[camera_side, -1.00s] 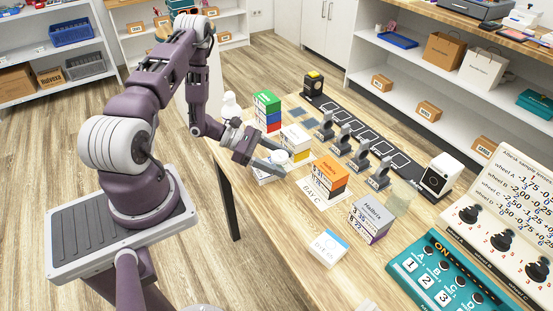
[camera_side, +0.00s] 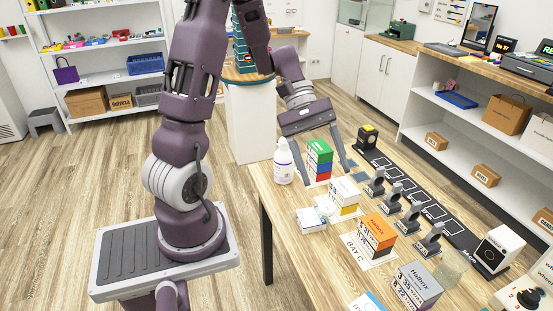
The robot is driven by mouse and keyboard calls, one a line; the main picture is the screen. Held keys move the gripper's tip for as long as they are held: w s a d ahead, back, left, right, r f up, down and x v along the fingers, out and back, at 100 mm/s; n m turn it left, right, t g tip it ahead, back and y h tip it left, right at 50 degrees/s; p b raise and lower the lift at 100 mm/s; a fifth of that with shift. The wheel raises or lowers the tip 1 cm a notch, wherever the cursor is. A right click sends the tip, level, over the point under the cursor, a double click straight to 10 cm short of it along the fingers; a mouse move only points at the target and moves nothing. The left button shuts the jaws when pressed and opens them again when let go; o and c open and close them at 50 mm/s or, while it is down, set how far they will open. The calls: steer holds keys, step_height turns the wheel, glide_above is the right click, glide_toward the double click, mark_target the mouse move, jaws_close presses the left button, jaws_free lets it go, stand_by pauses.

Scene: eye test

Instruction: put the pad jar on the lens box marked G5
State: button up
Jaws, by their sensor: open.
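A small round white jar (camera_side: 326,207), which looks like the pad jar, is at the low white box (camera_side: 311,220) near the table's left edge. I cannot tell whether it rests on that box or just behind it. No G5 mark is readable on any box. Other lens boxes are a green, blue and red stack (camera_side: 319,161), a white and yellow stack (camera_side: 344,196), an orange-topped stack (camera_side: 377,236) and a purple and white Halbrix box (camera_side: 413,286). My gripper (camera_side: 326,174) is open and empty, its fingers pointing down around the green, blue and red stack in the picture.
A white bottle (camera_side: 283,163) stands left of the coloured stack. Several grey stands (camera_side: 410,218) line a dark strip (camera_side: 437,215) to the right. A black and yellow device (camera_side: 367,138) is at the far end, a white device (camera_side: 497,250) at the near end.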

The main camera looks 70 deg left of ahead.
steer(key=s+d+r+m+t+y, duration=0.2)
steer(key=s+d+r+m+y, duration=0.1)
steer(key=s+r+m+y, duration=0.1)
steer(key=s+d+r+m+t+y, duration=0.2)
steer(key=s+d+r+m+y, duration=0.1)
steer(key=s+m, duration=0.6)
step_height(320, 180, up, 3)
steer(key=shift+d+f+t+y, duration=0.15)
steer(key=shift+d+t+y, duration=0.15)
steer(key=shift+y, duration=0.6)
steer(key=shift+o, duration=0.3)
steer(key=shift+w, duration=0.1)
